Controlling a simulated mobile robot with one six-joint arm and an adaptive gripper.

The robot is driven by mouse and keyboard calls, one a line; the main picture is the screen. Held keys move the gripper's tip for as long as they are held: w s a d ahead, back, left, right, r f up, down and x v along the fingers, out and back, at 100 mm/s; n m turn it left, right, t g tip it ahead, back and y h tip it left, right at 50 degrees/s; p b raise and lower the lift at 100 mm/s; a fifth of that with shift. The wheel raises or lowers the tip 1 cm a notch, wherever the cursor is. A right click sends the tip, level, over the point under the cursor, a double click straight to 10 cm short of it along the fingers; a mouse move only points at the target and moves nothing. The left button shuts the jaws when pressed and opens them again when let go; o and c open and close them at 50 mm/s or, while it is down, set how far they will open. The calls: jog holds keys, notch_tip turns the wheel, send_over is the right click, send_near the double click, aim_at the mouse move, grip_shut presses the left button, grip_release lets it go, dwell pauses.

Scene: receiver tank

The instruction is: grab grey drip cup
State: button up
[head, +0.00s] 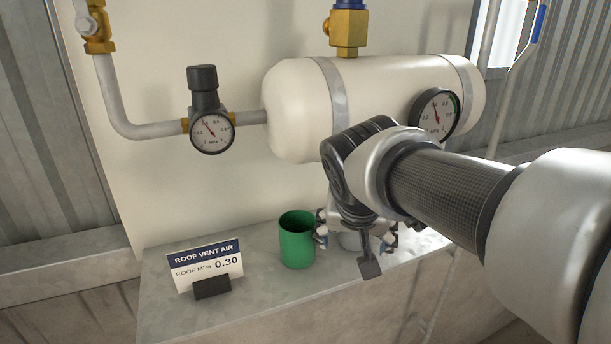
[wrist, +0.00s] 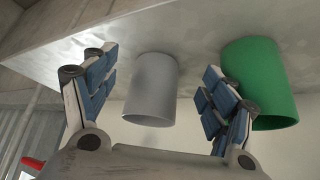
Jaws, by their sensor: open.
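The grey drip cup (wrist: 152,92) stands on the shelf and shows between the two open fingers of my gripper (wrist: 152,95) in the wrist view. There is a visible gap between the cup and the left finger, and a smaller one to the right finger. In the head view my gripper (head: 355,238) is low over the shelf, and the grey cup (head: 350,241) is mostly hidden behind it. Only a small part of the cup's side shows there.
A green cup (head: 297,240) stands close to the left of my gripper; in the wrist view it is just past the right finger. A sign (head: 207,266) stands on the shelf (head: 270,293) at left. A cream tank (head: 300,105) with a gauge (head: 434,113) hangs above.

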jog(key=shift+w+d+r, duration=0.1)
jog(key=shift+w+d, duration=0.1)
jog(key=shift+w, duration=0.3)
jog(key=w, duration=0.3)
jog(key=w+d+f+p, duration=0.1)
jog(key=shift+w+d, duration=0.1)
jog(key=shift+w, duration=0.3)
jog(key=shift+s, duration=0.15)
jog(key=shift+c, duration=0.3)
jog(key=shift+c, duration=1.3)
jog(key=c, duration=0.8)
